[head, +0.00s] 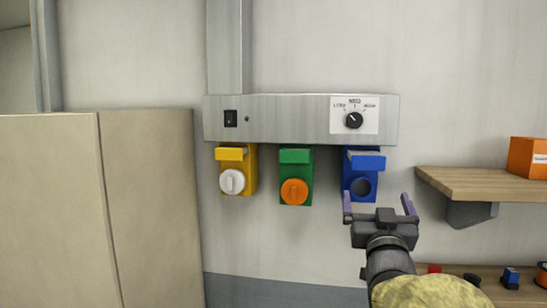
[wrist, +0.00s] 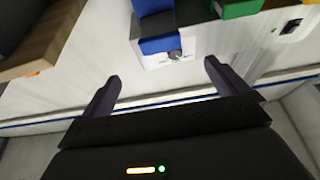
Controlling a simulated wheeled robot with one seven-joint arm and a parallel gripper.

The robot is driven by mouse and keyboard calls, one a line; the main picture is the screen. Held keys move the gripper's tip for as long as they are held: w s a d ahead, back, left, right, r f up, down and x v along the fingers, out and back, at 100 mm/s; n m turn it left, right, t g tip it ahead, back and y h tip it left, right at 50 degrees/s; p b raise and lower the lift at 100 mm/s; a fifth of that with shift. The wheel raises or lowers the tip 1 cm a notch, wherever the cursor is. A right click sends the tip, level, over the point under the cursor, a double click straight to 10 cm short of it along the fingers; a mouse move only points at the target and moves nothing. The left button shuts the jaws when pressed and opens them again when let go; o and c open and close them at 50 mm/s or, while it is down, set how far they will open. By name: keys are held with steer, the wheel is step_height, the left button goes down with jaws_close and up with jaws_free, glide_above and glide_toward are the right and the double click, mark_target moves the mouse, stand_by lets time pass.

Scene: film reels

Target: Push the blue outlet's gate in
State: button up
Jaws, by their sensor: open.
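The blue outlet (head: 350,180) hangs under the metal panel, the rightmost of three, with a dark round opening in its front. Its blue gate (head: 368,161) is a block at the top that juts forward. In the wrist view, which looks upside down, the blue outlet (wrist: 152,8) and its gate (wrist: 162,44) lie ahead of the fingers. My gripper (head: 378,204) is open and empty, in front of and slightly below right of the blue outlet in the head view. In the wrist view the gripper (wrist: 161,72) appears apart from the gate.
A yellow outlet (head: 250,180) with a white cap and a green outlet (head: 295,157) with an orange cap hang to the left. The metal panel (head: 280,117) above carries a switch and a dial (head: 353,120). A wooden shelf (head: 480,184) with an orange box juts out at right.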

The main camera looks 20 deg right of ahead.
mark_target(369, 166)
steer(key=p+x, duration=0.8)
steer(key=x, duration=0.5)
steer(key=shift+w+d+r, duration=0.1)
steer(key=shift+w+r, duration=0.05)
steer(key=shift+w+d, duration=0.25)
steer(key=shift+w, duration=0.2)
steer(key=c, duration=1.3)
steer(key=shift+c, duration=0.5)
